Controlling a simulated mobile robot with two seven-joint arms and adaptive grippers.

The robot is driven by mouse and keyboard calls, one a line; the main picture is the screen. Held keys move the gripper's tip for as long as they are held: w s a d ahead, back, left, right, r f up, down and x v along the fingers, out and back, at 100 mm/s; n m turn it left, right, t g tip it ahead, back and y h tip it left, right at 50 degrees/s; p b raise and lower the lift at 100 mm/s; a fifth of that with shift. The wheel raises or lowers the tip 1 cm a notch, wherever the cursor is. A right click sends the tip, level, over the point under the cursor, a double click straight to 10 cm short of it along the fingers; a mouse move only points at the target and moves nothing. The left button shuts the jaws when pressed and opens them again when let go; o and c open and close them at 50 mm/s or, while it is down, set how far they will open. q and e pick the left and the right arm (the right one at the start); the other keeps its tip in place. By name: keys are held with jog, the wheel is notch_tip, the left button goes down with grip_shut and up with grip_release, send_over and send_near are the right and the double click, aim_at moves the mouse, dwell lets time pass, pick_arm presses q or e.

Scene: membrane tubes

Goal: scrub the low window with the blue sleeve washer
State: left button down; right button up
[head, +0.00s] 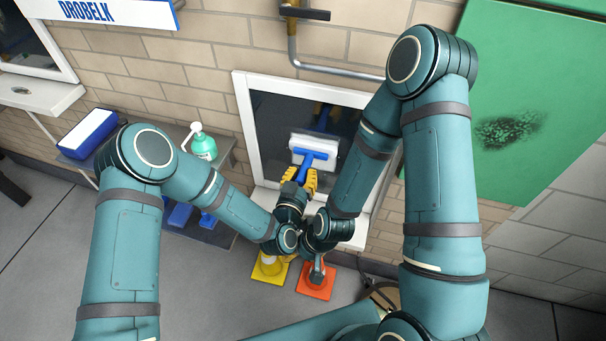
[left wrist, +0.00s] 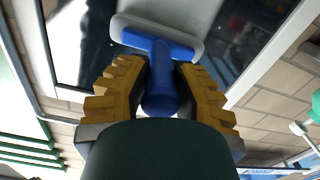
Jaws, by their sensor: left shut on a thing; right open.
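The low window (head: 272,122) has dark glass in a white frame, set in the brick wall. My left gripper (head: 300,180) is shut on the blue handle of the sleeve washer (head: 318,155), whose white sleeve is in front of the glass. I cannot tell whether the sleeve touches it. In the left wrist view the yellow fingers sit on both sides of the blue handle (left wrist: 160,92), with the window glass (left wrist: 85,45) behind. My right gripper (head: 317,271) is open and empty, pointing down below the sill, partly hidden by its wrist.
A shelf at left holds a blue-and-white tub (head: 88,133) and a green pump bottle (head: 203,145). A pipe (head: 335,70) runs above the window; a green panel (head: 540,80) is at right.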

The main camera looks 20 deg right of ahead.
pick_arm(q)
jog(key=shift+r+p, duration=0.8)
jog(key=shift+r, duration=0.7)
jog(key=shift+f, duration=0.15)
jog(key=shift+f+b, duration=1.4)
jog(key=shift+b, duration=0.05)
jog(key=shift+w+f+b, duration=0.1)
jog(key=shift+f+b, duration=1.25)
jog(key=shift+f, duration=0.05)
notch_tip(320, 180, down, 3)
jog(key=b, duration=0.2)
jog(key=shift+b, duration=0.35)
